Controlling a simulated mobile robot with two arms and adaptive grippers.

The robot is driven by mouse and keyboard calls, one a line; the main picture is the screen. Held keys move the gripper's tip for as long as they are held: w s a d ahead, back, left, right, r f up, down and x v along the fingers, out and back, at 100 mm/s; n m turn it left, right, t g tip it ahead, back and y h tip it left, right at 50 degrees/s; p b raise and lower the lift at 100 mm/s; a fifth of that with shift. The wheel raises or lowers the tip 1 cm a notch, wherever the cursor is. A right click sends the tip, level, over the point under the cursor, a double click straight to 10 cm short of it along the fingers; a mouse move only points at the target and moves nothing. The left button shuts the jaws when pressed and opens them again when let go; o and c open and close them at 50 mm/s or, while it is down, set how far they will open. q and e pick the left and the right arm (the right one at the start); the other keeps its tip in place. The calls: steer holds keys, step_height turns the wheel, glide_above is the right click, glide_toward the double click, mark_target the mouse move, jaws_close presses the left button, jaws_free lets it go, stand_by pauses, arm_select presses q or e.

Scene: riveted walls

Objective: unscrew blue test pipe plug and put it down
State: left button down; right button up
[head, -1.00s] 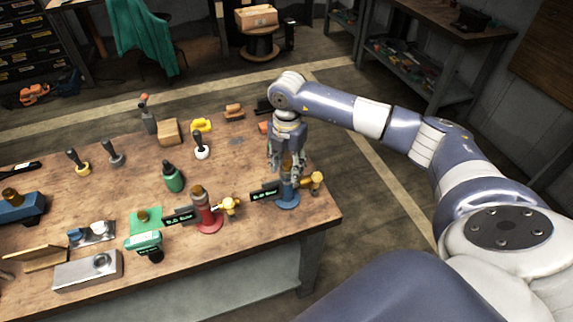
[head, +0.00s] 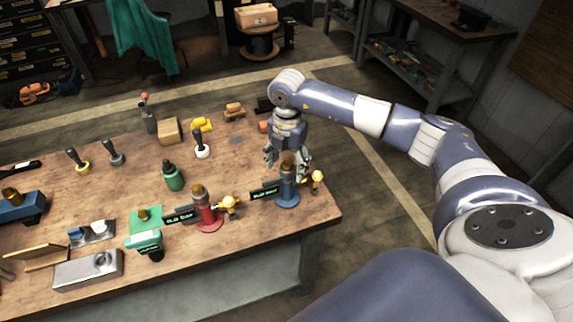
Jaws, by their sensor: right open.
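The blue test pipe (head: 288,188) stands upright near the right end of the wooden table. Its brown-gold plug (head: 287,166) sits at the top of the pipe. A brass valve (head: 316,179) sticks out at its right and a small dark display (head: 265,193) at its left. My right gripper (head: 284,158) is open just behind the top of the pipe, its fingers pointing down to either side of the plug. I cannot tell whether a finger touches the plug. My left gripper is out of view.
A red test pipe (head: 206,212) with its own plug and valve stands left of the blue one. Bare tabletop (head: 235,165) lies between the bottle and my gripper.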

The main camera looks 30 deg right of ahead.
steer(key=shift+r+p, duration=0.55)
steer(key=shift+r, duration=0.45)
steer(key=m+p, duration=0.2)
steer(key=m, duration=0.4)
steer(key=shift+r, duration=0.1)
steer(key=m+p, duration=0.1)
steer(key=m, duration=0.3)
steer(key=shift+m+p, duration=0.4)
steer(key=shift+m, duration=0.6)
